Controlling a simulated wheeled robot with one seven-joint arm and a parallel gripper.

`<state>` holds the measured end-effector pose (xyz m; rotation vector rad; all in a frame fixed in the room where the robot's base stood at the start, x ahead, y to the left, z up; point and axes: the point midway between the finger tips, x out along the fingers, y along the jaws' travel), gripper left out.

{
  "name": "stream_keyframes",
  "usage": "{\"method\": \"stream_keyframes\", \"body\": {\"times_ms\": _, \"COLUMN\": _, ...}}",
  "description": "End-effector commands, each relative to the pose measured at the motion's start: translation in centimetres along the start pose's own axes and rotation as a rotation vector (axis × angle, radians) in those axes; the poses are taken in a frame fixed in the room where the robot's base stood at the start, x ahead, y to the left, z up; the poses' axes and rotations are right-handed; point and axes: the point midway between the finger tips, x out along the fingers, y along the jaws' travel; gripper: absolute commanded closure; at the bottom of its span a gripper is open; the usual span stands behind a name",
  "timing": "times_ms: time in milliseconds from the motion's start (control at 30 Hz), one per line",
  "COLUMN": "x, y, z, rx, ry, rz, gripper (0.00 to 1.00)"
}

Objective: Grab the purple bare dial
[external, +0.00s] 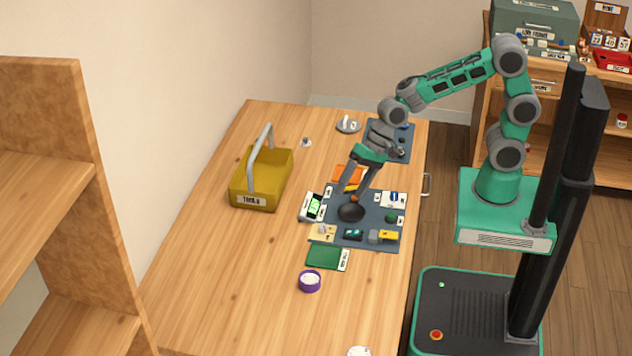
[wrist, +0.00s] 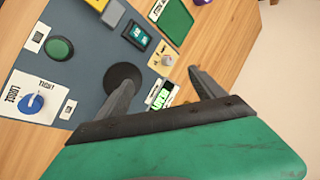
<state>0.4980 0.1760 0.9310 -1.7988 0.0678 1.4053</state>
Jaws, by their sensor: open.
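The purple bare dial (external: 310,281) is a short round piece with a purple side and a whitish top. It stands on the wooden table, in front of the green board in the external view. In the wrist view only a sliver of purple (wrist: 201,2) shows at the top edge. My gripper (external: 353,195) is open and empty above the dark mat, apart from the dial and farther back on the table. Its two spread fingers also show in the wrist view (wrist: 160,77).
The dark mat (external: 344,240) holds a black round piece (external: 351,212), a green button (wrist: 60,48) and several small devices. A green board (external: 323,257) lies between mat and dial. A yellow tool caddy (external: 262,180) stands left. The table left of the dial is clear.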

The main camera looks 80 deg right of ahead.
Motion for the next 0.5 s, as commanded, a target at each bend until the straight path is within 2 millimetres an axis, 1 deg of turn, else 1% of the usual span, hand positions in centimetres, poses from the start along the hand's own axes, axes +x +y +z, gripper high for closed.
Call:
{"method": "stream_keyframes", "body": {"times_ms": 33, "x": 3.3, "y": -1.9, "z": 1.1, "rx": 0.149, "ry": -0.069, "rz": -0.054, "gripper": 0.22}}
{"method": "stream_keyframes", "body": {"times_ms": 67, "x": 5.0, "y": -3.3, "z": 1.9, "rx": 0.256, "ry": -0.113, "rz": -0.094, "gripper": 0.22}}
{"method": "stream_keyframes", "body": {"times_ms": 100, "x": 7.2, "y": -4.9, "z": 3.0, "rx": 0.405, "ry": -0.182, "rz": -0.138, "gripper": 0.22}}
{"method": "stream_keyframes", "body": {"times_ms": 167, "x": 10.1, "y": -7.1, "z": 4.9, "rx": 0.632, "ry": -0.298, "rz": -0.186, "gripper": 0.22}}
{"method": "stream_keyframes", "body": {"times_ms": 200, "x": 11.7, "y": -8.2, "z": 6.1, "rx": 0.776, "ry": -0.376, "rz": -0.204, "gripper": 0.22}}
{"method": "stream_keyframes", "body": {"times_ms": 300, "x": 14.5, "y": -10.0, "z": 8.4, "rx": 1.074, "ry": -0.545, "rz": -0.214, "gripper": 0.22}}
{"method": "stream_keyframes", "body": {"times_ms": 333, "x": 15.0, "y": -10.3, "z": 8.9, "rx": 1.139, "ry": -0.583, "rz": -0.212, "gripper": 0.22}}
{"method": "stream_keyframes", "body": {"times_ms": 400, "x": 15.7, "y": -10.9, "z": 9.6, "rx": 1.246, "ry": -0.647, "rz": -0.205, "gripper": 0.22}}
{"method": "stream_keyframes", "body": {"times_ms": 500, "x": 16.4, "y": -11.5, "z": 10.1, "rx": 1.300, "ry": -0.679, "rz": -0.200, "gripper": 0.22}}
